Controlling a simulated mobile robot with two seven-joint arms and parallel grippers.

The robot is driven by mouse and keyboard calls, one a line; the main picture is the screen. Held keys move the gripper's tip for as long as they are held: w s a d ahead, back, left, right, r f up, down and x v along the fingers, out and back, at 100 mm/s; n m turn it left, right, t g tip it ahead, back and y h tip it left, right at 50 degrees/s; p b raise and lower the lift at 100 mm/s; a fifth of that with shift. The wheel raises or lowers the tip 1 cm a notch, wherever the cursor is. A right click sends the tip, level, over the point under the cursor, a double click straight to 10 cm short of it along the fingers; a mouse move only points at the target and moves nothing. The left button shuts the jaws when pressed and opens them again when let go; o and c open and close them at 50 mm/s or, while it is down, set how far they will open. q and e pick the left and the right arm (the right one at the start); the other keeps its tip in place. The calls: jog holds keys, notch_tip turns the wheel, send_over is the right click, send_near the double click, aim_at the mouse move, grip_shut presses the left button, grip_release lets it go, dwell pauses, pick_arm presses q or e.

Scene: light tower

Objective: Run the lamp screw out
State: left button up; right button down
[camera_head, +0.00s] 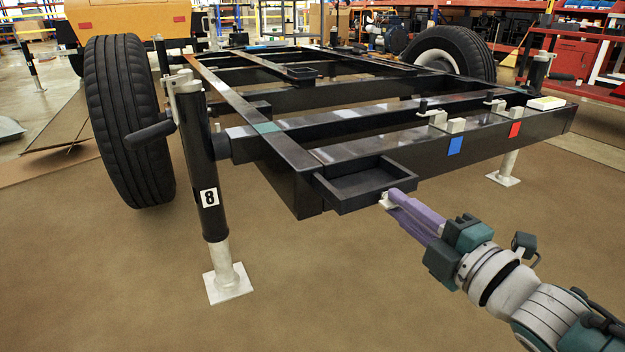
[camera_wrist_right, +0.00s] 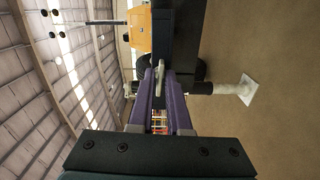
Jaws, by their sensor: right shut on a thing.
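My right gripper (camera_head: 393,197) reaches in from the lower right with purple fingers. It is shut on a small pale piece, apparently the lamp screw (camera_head: 386,203), at the right side of a black open tray (camera_head: 350,206) on the trailer frame's near corner. In the right wrist view, the pale lamp screw (camera_wrist_right: 161,78) sits between the purple fingertips (camera_wrist_right: 160,84), with the black frame (camera_wrist_right: 176,30) just beyond. The screw's inner end and thread are hidden. My left gripper is in neither view.
The black trailer frame (camera_head: 365,130) fills the middle. Blue (camera_head: 455,146) and red (camera_head: 515,130) patches mark the end beam. The brown floor (camera_head: 370,290) in front is clear.

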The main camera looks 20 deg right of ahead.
jog(key=shift+f, duration=0.3)
jog(key=c, duration=1.3)
grip_release()
jog(key=o, duration=0.3)
jog(key=shift+w+r, duration=0.2)
jog(key=shift+w, duration=0.15)
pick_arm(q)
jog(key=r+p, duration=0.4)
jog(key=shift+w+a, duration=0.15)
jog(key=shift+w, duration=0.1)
pick_arm(e)
jog(key=s, duration=1)
jog(key=shift+d, duration=0.3)
